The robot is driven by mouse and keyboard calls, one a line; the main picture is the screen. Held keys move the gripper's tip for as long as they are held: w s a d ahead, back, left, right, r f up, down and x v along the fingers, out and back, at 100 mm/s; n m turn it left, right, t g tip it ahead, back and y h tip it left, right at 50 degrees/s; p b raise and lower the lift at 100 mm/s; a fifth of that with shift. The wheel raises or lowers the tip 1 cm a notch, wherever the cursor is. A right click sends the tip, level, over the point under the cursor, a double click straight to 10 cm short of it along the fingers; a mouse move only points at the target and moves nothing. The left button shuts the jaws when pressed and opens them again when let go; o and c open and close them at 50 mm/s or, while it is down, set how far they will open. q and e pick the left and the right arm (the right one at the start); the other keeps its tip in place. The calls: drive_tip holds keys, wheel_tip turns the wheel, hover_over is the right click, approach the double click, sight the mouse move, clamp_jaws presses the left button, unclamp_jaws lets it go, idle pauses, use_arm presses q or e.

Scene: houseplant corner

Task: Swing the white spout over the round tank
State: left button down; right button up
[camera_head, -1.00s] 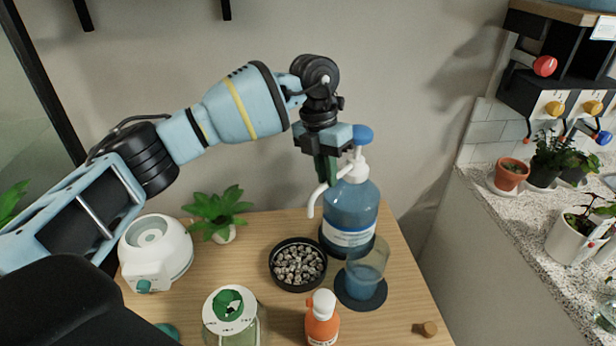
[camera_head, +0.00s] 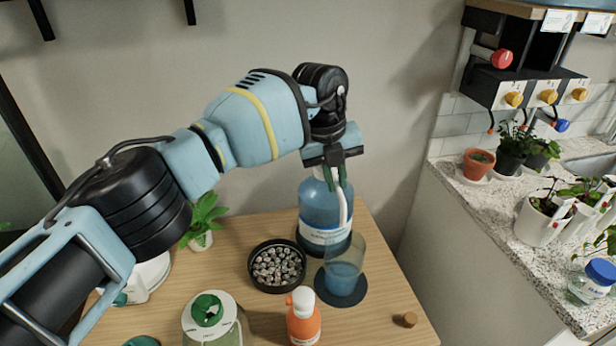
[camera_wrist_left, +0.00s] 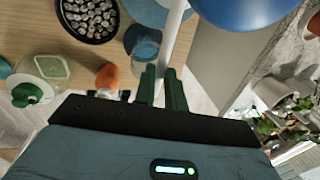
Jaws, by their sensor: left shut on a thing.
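The white spout (camera_head: 342,208) belongs to the pump of a large blue bottle (camera_head: 318,205) at the back of the wooden table. My left gripper (camera_head: 336,180) is shut on the spout near the pump head; its dark green fingers (camera_wrist_left: 162,88) lie along it in the wrist view. The spout hangs down, its tip appearing close to the rim of the round tank (camera_head: 345,268), a clear cylinder with blue liquid. Depth makes it hard to tell if the tip is inside the rim. The gripper hides the pump head in the head view. My right gripper is not in view.
A small cork (camera_head: 405,320) lies right. A counter (camera_head: 500,225) with pots is farther right.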

use_arm(q)
drive_tip(key=shift+d+n, duration=0.4)
drive_tip(key=shift+w, duration=0.1)
drive_tip(key=c, duration=1.5)
unclamp_jaws()
drive_tip(key=shift+d, duration=0.1)
drive_tip(key=shift+o, duration=0.2)
drive_tip(key=shift+r, duration=0.5)
wheel_tip(320, 180, up, 7)
drive_tip(key=a, duration=0.1)
drive_tip(key=shift+s+a+f, duration=0.15)
drive_tip(key=shift+s+a, duration=0.05)
drive_tip(key=shift+a, duration=0.05)
drive_tip(key=shift+s+f, duration=0.1)
